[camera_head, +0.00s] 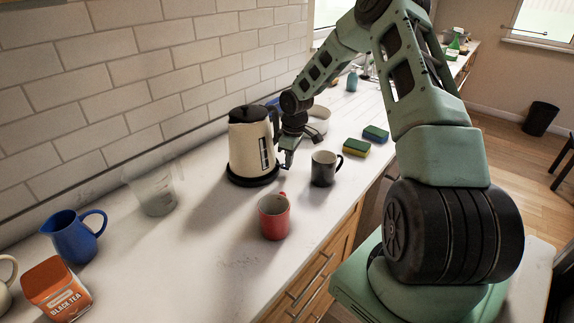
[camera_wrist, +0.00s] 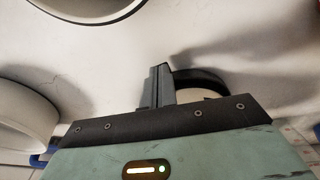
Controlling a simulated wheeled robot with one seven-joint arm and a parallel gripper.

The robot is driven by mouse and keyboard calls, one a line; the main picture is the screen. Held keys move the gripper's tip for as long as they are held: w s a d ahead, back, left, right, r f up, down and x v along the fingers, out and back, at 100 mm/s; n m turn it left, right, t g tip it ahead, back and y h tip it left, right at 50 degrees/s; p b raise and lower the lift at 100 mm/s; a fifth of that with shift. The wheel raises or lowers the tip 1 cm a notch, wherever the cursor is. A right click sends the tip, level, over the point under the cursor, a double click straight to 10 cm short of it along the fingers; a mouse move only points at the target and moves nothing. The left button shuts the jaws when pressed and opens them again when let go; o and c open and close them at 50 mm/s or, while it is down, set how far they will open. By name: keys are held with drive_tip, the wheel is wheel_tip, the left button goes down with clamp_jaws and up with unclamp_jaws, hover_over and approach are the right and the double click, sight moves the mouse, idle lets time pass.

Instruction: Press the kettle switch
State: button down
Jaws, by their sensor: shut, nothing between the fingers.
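The kettle (camera_head: 248,145) is cream with a black lid and stands upright on its black base (camera_head: 252,178) on the counter. Its dark handle is on the right side, partly hidden by my arm. My gripper (camera_head: 287,166) points down just right of the kettle, close to its base; I cannot tell whether it touches. In the wrist view my gripper (camera_wrist: 158,72) shows its two fingers together, empty, beside a dark curved edge that looks like the kettle's base (camera_wrist: 200,76). I cannot make out the switch in either view.
A black mug (camera_head: 322,170) stands close to the right of my gripper, and a red mug (camera_head: 273,218) in front. A white bowl (camera_head: 318,118) sits behind. Sponges (camera_head: 356,147) lie further right. A clear measuring cup (camera_head: 155,192) and blue jug (camera_head: 73,238) stand left.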

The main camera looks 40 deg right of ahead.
drive_tip(key=shift+s+d+r+p, duration=0.25)
drive_tip(key=shift+s+r+p, duration=0.1)
drive_tip(key=shift+s, duration=0.15)
drive_tip(key=shift+s+d+r+p, duration=0.25)
drive_tip(key=shift+s+p, duration=0.05)
drive_tip(key=shift+s, duration=0.2)
drive_tip(key=shift+s+d, duration=0.1)
drive_tip(key=shift+s, duration=0.2)
drive_tip(key=shift+f, duration=0.15)
wheel_tip(320, 180, up, 17)
drive_tip(key=s+b, duration=0.1)
drive_tip(key=b, duration=0.2)
drive_tip(key=shift+s+d+r, duration=0.2)
drive_tip(key=shift+s+d, duration=0.05)
drive_tip(key=shift+d, duration=0.15)
